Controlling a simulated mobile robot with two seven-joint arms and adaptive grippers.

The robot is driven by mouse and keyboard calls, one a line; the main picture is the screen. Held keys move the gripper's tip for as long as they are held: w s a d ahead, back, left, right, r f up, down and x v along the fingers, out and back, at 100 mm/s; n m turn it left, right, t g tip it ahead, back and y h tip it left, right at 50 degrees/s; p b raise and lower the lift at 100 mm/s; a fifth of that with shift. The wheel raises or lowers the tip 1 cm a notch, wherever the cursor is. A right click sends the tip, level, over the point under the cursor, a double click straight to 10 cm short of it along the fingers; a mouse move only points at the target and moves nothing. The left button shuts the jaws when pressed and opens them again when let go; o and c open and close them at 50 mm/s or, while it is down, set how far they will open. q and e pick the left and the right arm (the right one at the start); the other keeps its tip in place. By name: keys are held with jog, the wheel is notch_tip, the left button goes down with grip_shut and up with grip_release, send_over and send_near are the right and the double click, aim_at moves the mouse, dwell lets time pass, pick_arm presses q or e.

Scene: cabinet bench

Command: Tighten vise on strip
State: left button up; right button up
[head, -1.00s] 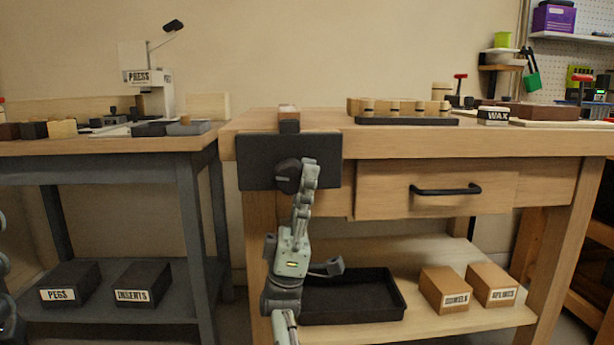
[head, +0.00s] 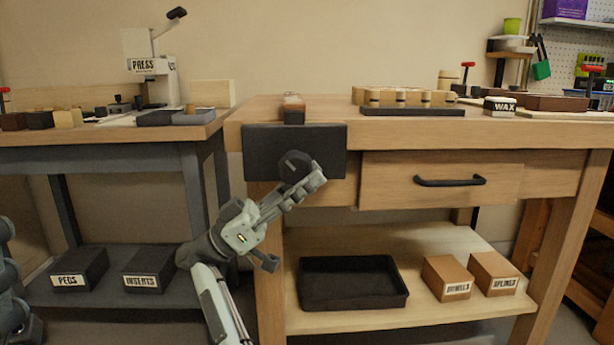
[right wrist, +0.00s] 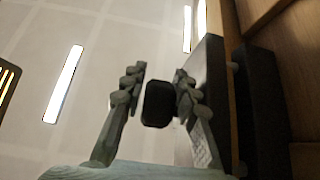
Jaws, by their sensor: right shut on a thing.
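The vise (head: 262,150) is a dark block on the front left edge of the wooden bench. Its round dark knob (head: 293,162) faces me. My right gripper (head: 305,180) reaches up from the lower left, its fingers at the knob. The right wrist view shows the two fingers (right wrist: 158,95) on either side of a black block (right wrist: 157,104), part of the knob. My left gripper is out of view.
A drawer with a black handle (head: 450,181) is right of the vise. On the lower shelf are a black tray (head: 352,305) and two cardboard boxes (head: 447,277). A peg rack (head: 410,110) sits on the bench top.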

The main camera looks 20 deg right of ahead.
jog(key=shift+s+a+f+y, duration=0.15)
jog(key=shift+s+y, duration=0.15)
